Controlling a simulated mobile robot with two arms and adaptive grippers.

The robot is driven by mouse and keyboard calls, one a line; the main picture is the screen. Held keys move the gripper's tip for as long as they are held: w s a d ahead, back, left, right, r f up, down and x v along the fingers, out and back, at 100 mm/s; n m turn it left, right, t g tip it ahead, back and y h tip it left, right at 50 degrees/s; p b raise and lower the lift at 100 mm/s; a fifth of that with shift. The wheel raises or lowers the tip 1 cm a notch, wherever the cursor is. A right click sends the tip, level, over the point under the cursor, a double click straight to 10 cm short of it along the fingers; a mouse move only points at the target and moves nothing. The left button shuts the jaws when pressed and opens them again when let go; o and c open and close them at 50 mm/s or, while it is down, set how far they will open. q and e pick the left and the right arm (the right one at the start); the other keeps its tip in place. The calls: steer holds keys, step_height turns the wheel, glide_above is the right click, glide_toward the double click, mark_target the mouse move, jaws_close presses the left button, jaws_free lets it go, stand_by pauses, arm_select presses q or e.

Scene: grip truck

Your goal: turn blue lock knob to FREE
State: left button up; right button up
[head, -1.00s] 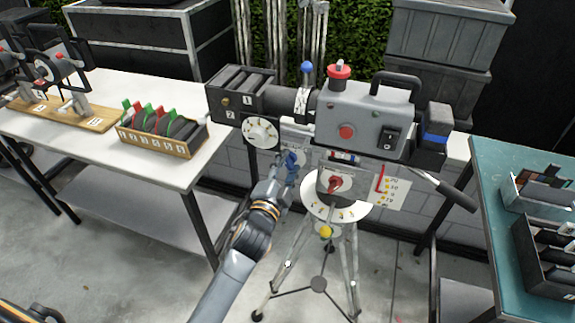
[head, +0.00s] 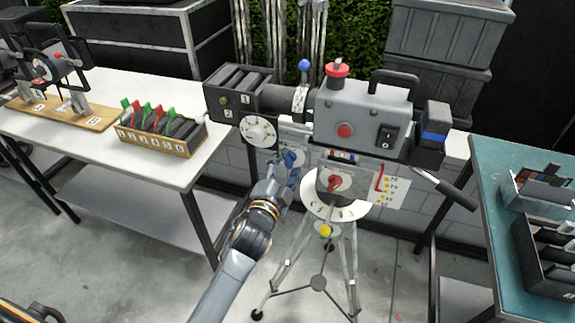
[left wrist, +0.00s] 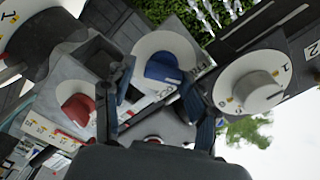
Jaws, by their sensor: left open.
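The blue lock knob (left wrist: 163,70) sits on a round white dial plate (left wrist: 150,45) in the left wrist view. Small marks lie around the plate, but I cannot read which one the knob points to. My left gripper (left wrist: 157,82) is open, with one dark finger on each side of the knob in the picture. I cannot tell if either finger touches it. In the head view my left gripper (head: 287,168) is in front of the camera rig (head: 358,118), below its white side dial (head: 259,133), and covers most of the knob's area. My right gripper is not in view.
A red knob (head: 334,182) on the tripod head (head: 322,208) is close to the right of the gripper; it also shows in the left wrist view (left wrist: 77,108). The pan handle (head: 445,190) sticks out right. A white table (head: 90,130) stands left, a teal one (head: 487,205) right.

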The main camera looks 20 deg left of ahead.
arm_select(q)
steer(key=shift+s+r, duration=0.1)
steer(key=shift+r, duration=0.05)
steer(key=s, duration=0.8)
steer(key=shift+w+a, duration=0.1)
steer(key=s+f+n+g, duration=0.1)
steer(key=s+f+g, duration=0.25)
steer(key=f, duration=0.85)
steer(key=s+f+n+g, duration=0.2)
steer(key=s+f, duration=0.2)
steer(key=f, duration=0.9)
steer(key=s+f+n+g, duration=0.1)
steer(key=s+f+g, duration=0.2)
steer(key=f, duration=0.9)
steer(key=s+a+f+n+g, duration=0.2)
steer(key=s+f, duration=0.4)
steer(key=s, duration=0.5)
steer(key=s+a+f+n+g, duration=0.2)
steer(key=s+f+g, duration=0.1)
steer(key=s+f, duration=0.4)
steer(key=s+a+f+n+g, duration=0.1)
steer(key=s+f, duration=0.5)
steer(key=s, duration=0.8)
steer(key=shift+s+a+f+n+g+y, duration=0.35)
steer(key=shift+a+g, duration=0.5)
steer(key=shift+g, duration=0.4)
